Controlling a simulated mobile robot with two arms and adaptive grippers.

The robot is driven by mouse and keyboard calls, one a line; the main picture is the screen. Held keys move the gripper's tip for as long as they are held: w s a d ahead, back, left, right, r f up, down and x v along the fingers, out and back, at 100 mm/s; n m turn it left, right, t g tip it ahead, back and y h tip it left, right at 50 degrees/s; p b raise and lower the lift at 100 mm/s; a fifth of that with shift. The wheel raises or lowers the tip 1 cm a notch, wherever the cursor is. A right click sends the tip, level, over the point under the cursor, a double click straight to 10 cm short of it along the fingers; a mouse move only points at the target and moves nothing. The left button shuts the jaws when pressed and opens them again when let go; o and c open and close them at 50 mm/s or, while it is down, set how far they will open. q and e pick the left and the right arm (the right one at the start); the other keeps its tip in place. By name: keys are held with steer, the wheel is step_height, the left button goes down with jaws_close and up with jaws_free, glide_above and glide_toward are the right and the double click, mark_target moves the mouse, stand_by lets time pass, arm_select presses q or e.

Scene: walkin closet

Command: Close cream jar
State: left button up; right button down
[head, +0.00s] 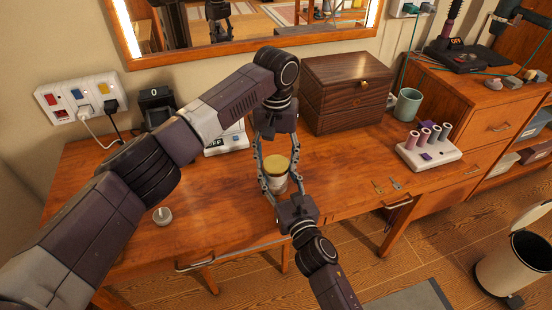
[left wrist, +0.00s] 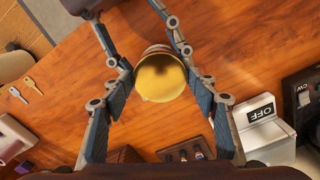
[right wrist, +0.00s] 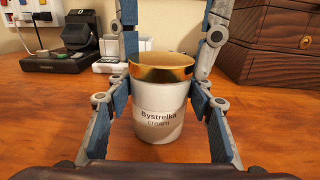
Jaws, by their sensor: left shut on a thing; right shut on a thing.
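The cream jar (head: 278,184) stands upright on the wooden desk, white with a "Bystrelka cream" label in the right wrist view (right wrist: 159,112). A gold lid (head: 276,163) sits level over its mouth; it also shows in the left wrist view (left wrist: 160,76). I cannot tell whether it is screwed tight.
A dark wooden box (head: 345,92) stands behind right of the jar, and a white device marked OFF (head: 226,140) behind left. Two keys (head: 386,185) lie near the front edge. A small round silver piece (head: 162,215) lies left. A spool rack (head: 430,150) and green cup (head: 408,104) stand right.

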arm_select(q)
steer(key=m, duration=1.5)
steer(key=shift+m, duration=0.3)
steer(key=o, duration=1.4)
steer(key=shift+c, duration=0.2)
step_height(320, 180, up, 12)
